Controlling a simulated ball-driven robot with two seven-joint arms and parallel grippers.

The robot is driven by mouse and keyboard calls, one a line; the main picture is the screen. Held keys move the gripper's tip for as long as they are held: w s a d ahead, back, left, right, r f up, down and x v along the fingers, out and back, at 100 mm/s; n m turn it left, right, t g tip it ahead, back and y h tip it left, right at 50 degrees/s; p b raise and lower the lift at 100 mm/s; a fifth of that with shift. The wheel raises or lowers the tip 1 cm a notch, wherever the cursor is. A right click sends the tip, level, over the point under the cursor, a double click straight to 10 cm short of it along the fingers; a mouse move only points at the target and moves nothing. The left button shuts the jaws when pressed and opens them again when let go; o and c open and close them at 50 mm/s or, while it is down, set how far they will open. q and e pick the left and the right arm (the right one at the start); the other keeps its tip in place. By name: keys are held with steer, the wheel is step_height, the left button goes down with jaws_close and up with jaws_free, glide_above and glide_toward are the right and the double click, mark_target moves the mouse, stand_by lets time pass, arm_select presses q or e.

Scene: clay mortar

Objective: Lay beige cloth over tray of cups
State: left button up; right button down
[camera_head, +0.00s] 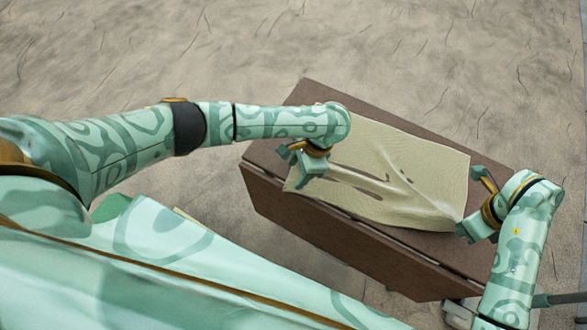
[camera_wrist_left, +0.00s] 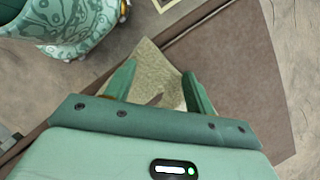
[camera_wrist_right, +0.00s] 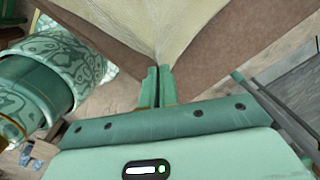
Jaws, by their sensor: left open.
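The beige cloth (camera_head: 400,165) is spread over the brown table, with wrinkles toward its right side and dark shadowed creases in its middle. No tray or cups show; whether they are under the cloth I cannot tell. My left gripper (camera_head: 298,165) is over the cloth's left end. In the left wrist view its fingers (camera_wrist_left: 159,75) are apart, with a cloth corner (camera_wrist_left: 152,62) seen between and beyond them. My right gripper (camera_head: 465,226) is at the cloth's right front corner. In the right wrist view its fingers (camera_wrist_right: 156,85) are together on the gathered cloth (camera_wrist_right: 150,25).
The brown table (camera_head: 330,235) has bare strips along its back and front edges. The ground (camera_head: 200,50) around it is rough and grey-brown. A grey object (camera_wrist_right: 295,90) stands at the right in the right wrist view.

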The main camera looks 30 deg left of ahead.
arm_select(q)
steer(key=shift+s+f, duration=0.1)
steer(key=shift+f, duration=0.1)
steer(key=shift+a+f, duration=0.1)
jaws_close()
steer(key=shift+r, duration=2.55)
